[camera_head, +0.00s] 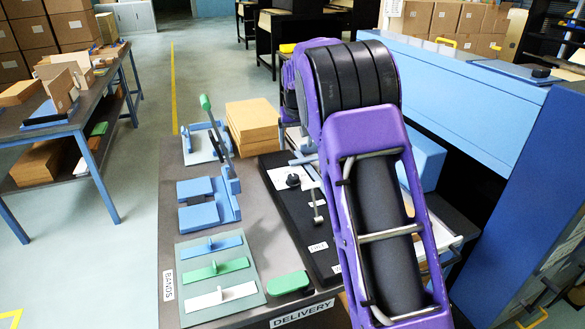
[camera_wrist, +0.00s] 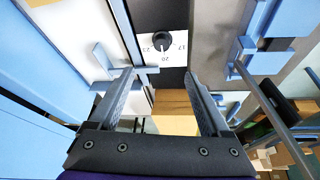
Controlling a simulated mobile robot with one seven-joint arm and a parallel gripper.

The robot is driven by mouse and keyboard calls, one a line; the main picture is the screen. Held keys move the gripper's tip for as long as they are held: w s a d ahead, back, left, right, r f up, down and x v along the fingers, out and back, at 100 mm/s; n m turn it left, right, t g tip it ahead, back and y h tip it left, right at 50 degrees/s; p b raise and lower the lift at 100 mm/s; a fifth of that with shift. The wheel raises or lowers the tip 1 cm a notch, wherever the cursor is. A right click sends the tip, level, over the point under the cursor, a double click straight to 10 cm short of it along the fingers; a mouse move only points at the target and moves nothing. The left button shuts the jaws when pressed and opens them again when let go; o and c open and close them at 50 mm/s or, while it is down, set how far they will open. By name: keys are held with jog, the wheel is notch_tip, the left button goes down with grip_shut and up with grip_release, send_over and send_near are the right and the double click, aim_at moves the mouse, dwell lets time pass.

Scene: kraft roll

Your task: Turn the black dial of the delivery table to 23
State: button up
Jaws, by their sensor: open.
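The black dial (camera_head: 293,180) sits on a white plate (camera_head: 283,174) on the black panel of the delivery table (camera_head: 172,224). The wrist view shows the dial (camera_wrist: 161,41) from above, with the numbers 17, 20 and 23 printed around it. A small light mark on the dial seems to face the 20; it is too small to be sure. My gripper (camera_wrist: 160,74) is open and empty. The dial appears beyond the fingertips, between them in the picture, apart from both. In the head view my arm hides the gripper.
A blue-grey bar (camera_wrist: 145,70) shows near the left fingertip in the wrist view. A blue lever press with a green handle (camera_head: 205,102), stacked brown sheets (camera_head: 253,118) and a mat with coloured bars (camera_head: 218,268) are on the table. A blue machine (camera_head: 460,80) stands on the right.

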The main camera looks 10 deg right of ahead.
aim_at(293, 176)
jog(key=shift+m, duration=0.3)
jog(key=x, duration=1.7)
jog(key=shift+w+a+f+b, duration=0.25)
jog(key=shift+w+f+b, duration=0.05)
jog(key=shift+f+b, duration=0.1)
jog(key=shift+c, duration=0.3)
grip_shut()
